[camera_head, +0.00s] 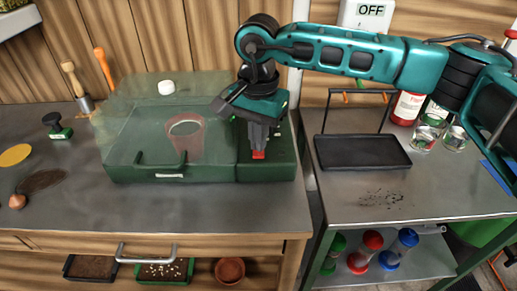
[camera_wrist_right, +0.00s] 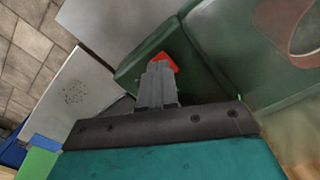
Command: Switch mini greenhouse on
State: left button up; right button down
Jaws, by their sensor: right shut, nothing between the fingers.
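The mini greenhouse (camera_head: 140,170) stands on the left workbench, with a green base and a clear lid that is down. A terracotta pot (camera_head: 185,137) shows through the lid. A red switch (camera_head: 258,155) sits on the green box at the greenhouse's right end; the red part also shows in the right wrist view (camera_wrist_right: 166,59). My right gripper (camera_head: 259,147) points down with shut, empty fingers right at the red switch. In the wrist view its fingertips (camera_wrist_right: 158,68) overlap the switch's edge; I cannot tell whether they touch. The fingers hide part of the switch. My left gripper is not in view.
A black tray (camera_head: 362,151) and several jars stand on the metal cart (camera_head: 430,187) at right. The bench front is clear.

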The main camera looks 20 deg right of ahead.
jog(key=shift+f+b, duration=0.8)
jog(key=shift+f, duration=0.2)
jog(key=shift+r, duration=0.1)
dwell(0.3)
jog(key=shift+r+p, duration=2)
jog(key=shift+r, duration=1.5)
